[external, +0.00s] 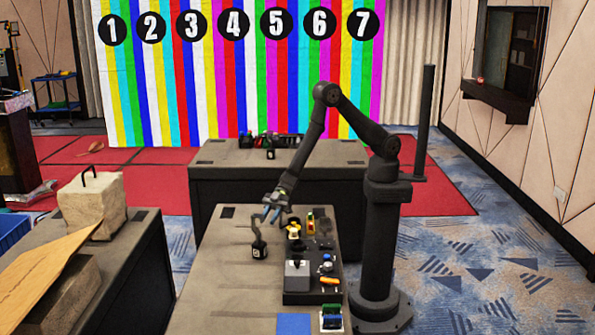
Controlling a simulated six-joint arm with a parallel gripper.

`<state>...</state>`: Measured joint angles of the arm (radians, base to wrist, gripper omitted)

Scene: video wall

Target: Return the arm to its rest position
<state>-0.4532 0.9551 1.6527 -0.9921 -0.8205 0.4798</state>
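To the right of the gripper are a yellow and black item (294,228), a dark control box with a joystick (298,268) and an orange item (329,281). A blue square (293,324) lies near the front. A second table (222,155) stands behind. The table's left side is mostly clear.

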